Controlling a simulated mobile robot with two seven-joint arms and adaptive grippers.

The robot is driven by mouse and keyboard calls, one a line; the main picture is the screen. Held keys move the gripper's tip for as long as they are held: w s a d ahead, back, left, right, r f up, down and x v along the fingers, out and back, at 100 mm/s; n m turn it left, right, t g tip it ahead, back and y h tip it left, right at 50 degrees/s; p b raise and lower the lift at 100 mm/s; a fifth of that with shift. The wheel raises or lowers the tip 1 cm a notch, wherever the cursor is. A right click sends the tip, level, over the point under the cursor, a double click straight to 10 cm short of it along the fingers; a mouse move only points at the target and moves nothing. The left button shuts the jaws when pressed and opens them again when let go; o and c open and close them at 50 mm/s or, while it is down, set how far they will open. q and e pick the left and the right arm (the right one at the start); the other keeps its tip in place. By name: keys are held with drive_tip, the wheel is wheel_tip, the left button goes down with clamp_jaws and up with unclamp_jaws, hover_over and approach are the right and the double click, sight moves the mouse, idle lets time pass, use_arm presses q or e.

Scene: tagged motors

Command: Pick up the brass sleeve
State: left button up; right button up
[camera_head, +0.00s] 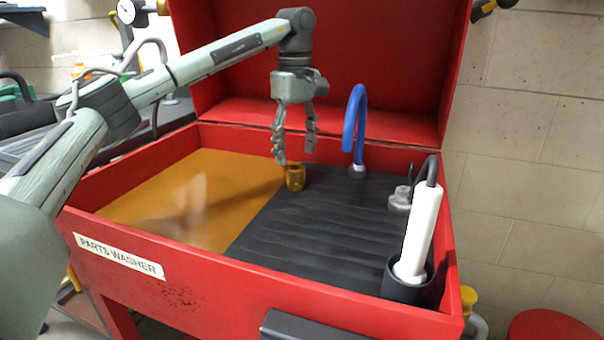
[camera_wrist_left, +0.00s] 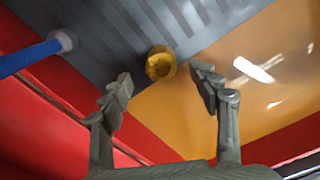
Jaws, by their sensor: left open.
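The brass sleeve (camera_head: 295,177) is a short gold-coloured cylinder standing upright in the red parts washer, on the black ribbed mat near its border with the amber liquid. In the left wrist view the brass sleeve (camera_wrist_left: 160,63) shows from above, with a dark opening in its top. My left gripper (camera_head: 295,158) hangs fingers down just above the sleeve in the head view, open and empty. In the left wrist view its two fingers (camera_wrist_left: 162,84) are spread apart, with the sleeve beyond the tips, between their lines. My right gripper is not in view.
A blue hose (camera_head: 354,122) rises from the mat right of my left gripper. A grey fitting (camera_head: 399,199) and a white cylinder in a black cup (camera_head: 408,282) stand further right. The red washer walls and raised red lid (camera_head: 390,60) surround the area.

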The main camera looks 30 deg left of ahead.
sight(296, 168)
use_arm(q)
wheel_tip(296, 168, down, 6)
drive_tip(key=shift+s+f, duration=0.1)
drive_tip(key=shift+c, duration=0.6)
clamp_jaws()
